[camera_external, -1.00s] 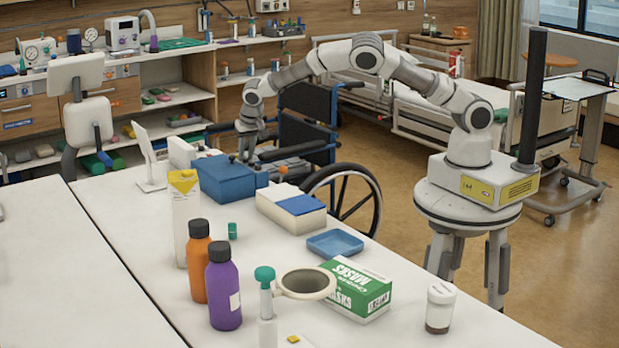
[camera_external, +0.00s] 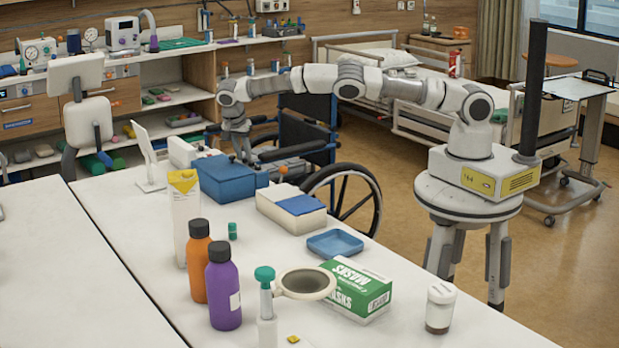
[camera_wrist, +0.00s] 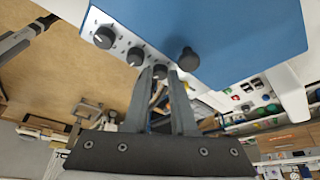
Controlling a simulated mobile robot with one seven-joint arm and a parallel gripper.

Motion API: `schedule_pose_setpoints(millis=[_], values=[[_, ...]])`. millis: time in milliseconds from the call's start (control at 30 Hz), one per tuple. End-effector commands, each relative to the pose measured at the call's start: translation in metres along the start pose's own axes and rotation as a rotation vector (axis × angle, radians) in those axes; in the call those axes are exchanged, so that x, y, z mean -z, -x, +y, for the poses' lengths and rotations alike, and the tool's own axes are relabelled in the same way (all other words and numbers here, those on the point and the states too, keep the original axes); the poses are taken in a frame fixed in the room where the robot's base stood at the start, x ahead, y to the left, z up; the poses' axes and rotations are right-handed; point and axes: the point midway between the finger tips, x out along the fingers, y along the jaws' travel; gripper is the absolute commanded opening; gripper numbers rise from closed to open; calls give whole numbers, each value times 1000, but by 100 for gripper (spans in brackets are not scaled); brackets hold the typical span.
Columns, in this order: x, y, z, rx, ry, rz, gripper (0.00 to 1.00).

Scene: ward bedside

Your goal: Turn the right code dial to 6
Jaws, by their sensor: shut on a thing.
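A blue box (camera_external: 228,180) stands on the white table. In the wrist view its blue top (camera_wrist: 235,35) and a pale face with a row of black code dials show. One dial (camera_wrist: 104,36) is at the left end, one (camera_wrist: 136,55) in the middle, and one (camera_wrist: 160,70) at the right end. My gripper (camera_wrist: 160,74) is shut on the right-end dial, one finger on each side. The dial's pointer and any digits are not readable. In the external view my gripper (camera_external: 243,158) is at the box's far side, pointing down.
A black knob (camera_wrist: 187,58) sticks out from the blue top beside my fingers. A white box with a blue lid (camera_external: 291,207) stands right of the blue box. A wheelchair (camera_external: 345,190) is close behind. Bottles (camera_external: 223,290) and a mask box (camera_external: 357,290) stand nearer the camera.

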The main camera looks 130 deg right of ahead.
Motion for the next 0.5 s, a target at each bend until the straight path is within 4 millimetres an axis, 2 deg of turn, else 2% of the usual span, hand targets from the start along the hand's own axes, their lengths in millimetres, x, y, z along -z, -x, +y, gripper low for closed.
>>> schedule_pose_setpoints(millis=[500], values=[[-1, -2, 0, -48, -104, -3, 0]])
